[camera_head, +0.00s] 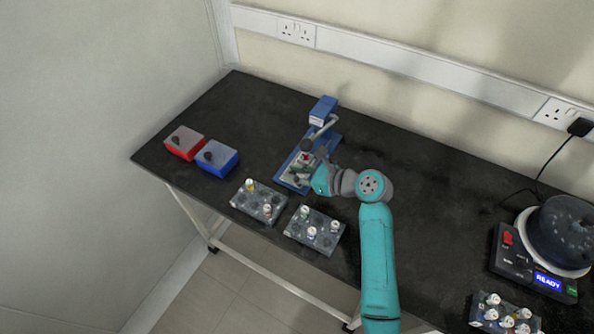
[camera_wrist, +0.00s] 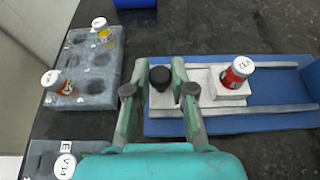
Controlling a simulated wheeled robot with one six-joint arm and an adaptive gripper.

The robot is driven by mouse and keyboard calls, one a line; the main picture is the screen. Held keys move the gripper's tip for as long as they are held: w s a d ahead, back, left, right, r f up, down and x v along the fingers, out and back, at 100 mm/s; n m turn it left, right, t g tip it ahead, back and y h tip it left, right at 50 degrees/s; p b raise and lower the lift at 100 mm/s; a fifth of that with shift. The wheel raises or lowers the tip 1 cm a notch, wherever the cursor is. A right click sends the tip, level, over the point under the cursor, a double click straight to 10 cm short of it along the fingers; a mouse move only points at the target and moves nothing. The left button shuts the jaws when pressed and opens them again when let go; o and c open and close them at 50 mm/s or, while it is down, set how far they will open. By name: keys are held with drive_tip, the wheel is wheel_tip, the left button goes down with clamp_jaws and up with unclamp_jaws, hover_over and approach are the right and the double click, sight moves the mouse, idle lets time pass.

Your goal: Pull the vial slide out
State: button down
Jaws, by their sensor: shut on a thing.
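The vial slide (camera_wrist: 203,76) is a pale block on two rails over a blue base (camera_wrist: 272,124). It carries a vial (camera_wrist: 236,75) with a red label and white cap, standing in a raised pale holder. My gripper (camera_wrist: 160,82) is shut on the slide's black knob (camera_wrist: 161,76), at the end left of the vial in the wrist view. The fingers hide part of the slide around the knob. In the head view the blue base (camera_head: 327,149) lies in the middle of the table, with my gripper at its near end.
Two grey racks with vials (camera_head: 246,205) (camera_head: 299,235) stand near the table's front edge. Red (camera_head: 184,149) and blue (camera_head: 221,166) boxes are at the left. A dark-topped device with a READY display (camera_head: 507,262) and another vial rack (camera_head: 479,315) are at the right.

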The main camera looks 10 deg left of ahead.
drive_tip(key=shift+s+a+f, duration=0.1)
drive_tip(key=shift+s, duration=0.1)
drive_tip(key=c, duration=1)
unclamp_jaws()
drive_tip(key=shift+s+d+r, duration=0.1)
drive_tip(key=shift+d+r, duration=0.2)
drive_tip(key=shift+d, duration=0.25)
drive_tip(key=v, duration=1.1)
drive_tip(key=shift+s+a, duration=0.1)
